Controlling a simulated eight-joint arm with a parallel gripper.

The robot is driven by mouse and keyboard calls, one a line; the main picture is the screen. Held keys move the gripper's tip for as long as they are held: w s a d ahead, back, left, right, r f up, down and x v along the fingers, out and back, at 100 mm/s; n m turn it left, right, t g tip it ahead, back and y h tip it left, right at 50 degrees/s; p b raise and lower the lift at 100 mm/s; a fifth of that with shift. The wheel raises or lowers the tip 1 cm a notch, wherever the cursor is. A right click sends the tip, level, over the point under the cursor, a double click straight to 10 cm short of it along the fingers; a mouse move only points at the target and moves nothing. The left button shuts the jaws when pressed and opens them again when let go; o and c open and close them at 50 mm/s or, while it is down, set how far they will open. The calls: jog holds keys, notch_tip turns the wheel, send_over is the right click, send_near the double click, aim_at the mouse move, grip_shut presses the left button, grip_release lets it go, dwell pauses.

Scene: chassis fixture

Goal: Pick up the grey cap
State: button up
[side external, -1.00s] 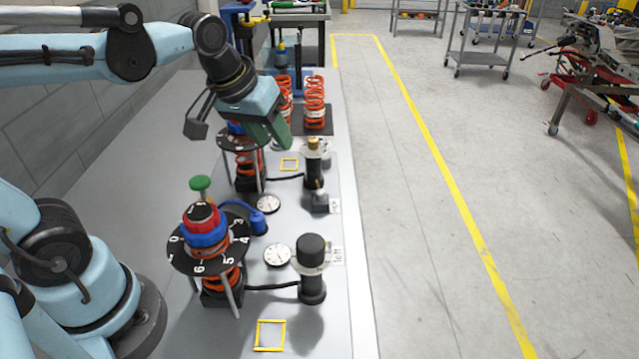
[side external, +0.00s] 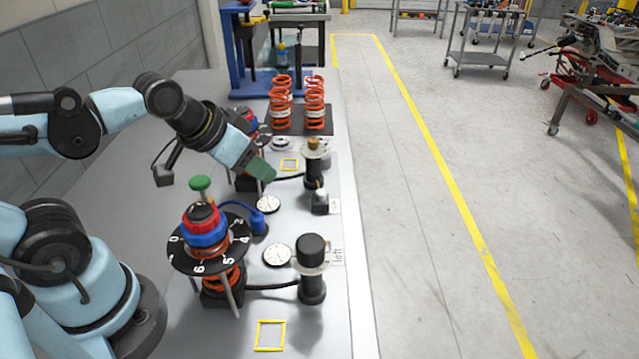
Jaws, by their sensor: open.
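A dark grey cap (side external: 311,247) sits on top of the near cylinder (side external: 312,289), beside the label reading "left". My gripper (side external: 263,172) has green fingers and points down and to the right. It is above the table near the far fixture, to the upper left of the cap and well apart from it. It is open, with nothing seen in it; the gap between the fingers is hard to make out from this side. The far cylinder (side external: 313,174) has a brass fitting on top and no such dark cap.
The near spring fixture (side external: 208,256), with a numbered black disc and a green knob (side external: 201,183), stands left of the cap. A dial gauge (side external: 277,255) lies between them. Orange springs (side external: 315,103) stand at the back. A yellow square (side external: 270,335) marks clear table in front.

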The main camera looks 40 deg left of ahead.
jog(key=shift+o, duration=0.3)
jog(key=o, duration=0.5)
